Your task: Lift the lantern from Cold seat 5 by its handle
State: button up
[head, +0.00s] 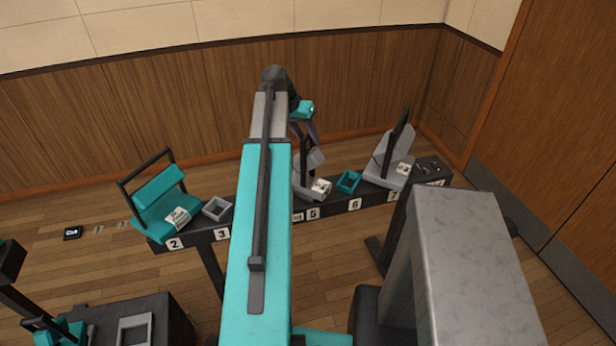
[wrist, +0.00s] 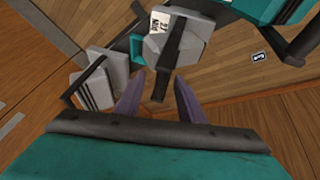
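The lantern on seat 5 (head: 309,182) is a grey wedge-shaped body with a dark bar handle (head: 305,155) and a white card. My arm hides part of it in the head view. In the wrist view the lantern (wrist: 180,48) lies ahead of my gripper, its dark handle (wrist: 165,62) running toward me. My gripper (wrist: 160,76) is open, its two purple fingers apart. The near end of the handle shows in the gap between them, with no clear contact. In the head view my gripper (head: 306,133) is at the handle's upper part.
The dark bench (head: 333,209) carries a teal lantern (head: 160,198) at seat 2 and another grey lantern (head: 387,165) at seat 7. An empty grey tray (head: 217,209) is at seat 3 and an empty teal tray (head: 348,182) at seat 6. A panelled wall (head: 350,85) stands behind.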

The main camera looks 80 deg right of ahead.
jog(key=shift+s+d+f, duration=0.1)
jog(key=shift+d+f, duration=0.05)
jog(key=shift+f, duration=0.4)
grip_shut()
jog(key=shift+r, duration=0.1)
dwell(1.4)
